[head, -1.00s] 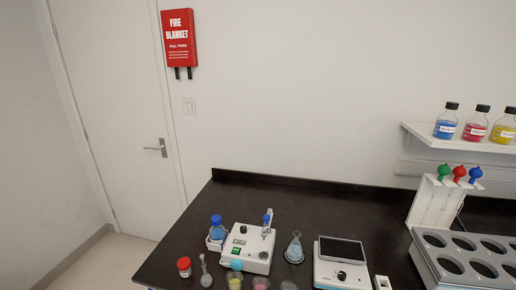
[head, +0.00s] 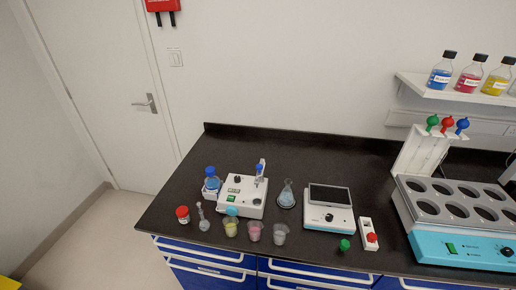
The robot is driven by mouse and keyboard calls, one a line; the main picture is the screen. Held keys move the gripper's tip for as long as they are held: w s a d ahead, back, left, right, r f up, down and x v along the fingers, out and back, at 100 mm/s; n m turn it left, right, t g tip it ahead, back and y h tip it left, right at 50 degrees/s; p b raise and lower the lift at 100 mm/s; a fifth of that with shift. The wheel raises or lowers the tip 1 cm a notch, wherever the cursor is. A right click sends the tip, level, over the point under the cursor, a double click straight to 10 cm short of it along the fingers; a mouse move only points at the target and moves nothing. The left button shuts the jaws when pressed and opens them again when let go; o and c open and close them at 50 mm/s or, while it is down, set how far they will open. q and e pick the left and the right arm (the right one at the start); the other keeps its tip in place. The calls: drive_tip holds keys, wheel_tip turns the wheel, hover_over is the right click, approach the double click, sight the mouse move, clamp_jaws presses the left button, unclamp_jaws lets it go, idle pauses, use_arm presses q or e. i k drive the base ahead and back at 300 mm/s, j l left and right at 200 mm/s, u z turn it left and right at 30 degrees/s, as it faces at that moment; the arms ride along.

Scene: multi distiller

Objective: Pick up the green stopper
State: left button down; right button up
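A small green piece (head: 344,245), which looks like the green stopper, sits on the dark bench near its front edge, just below the balance. Another green item, a bulb-shaped top (head: 432,121), stands on the white rack beside a red and a blue one. Neither of my grippers is in view.
The balance (head: 329,219) stands behind the green piece, and a white block with a red knob (head: 369,236) is to its right. Cups of coloured contents (head: 254,232) stand to the left. A multi-hole heating unit (head: 470,246) fills the right. The bench's back left is clear.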

sight(344, 244)
drive_tip(key=z, duration=1.15)
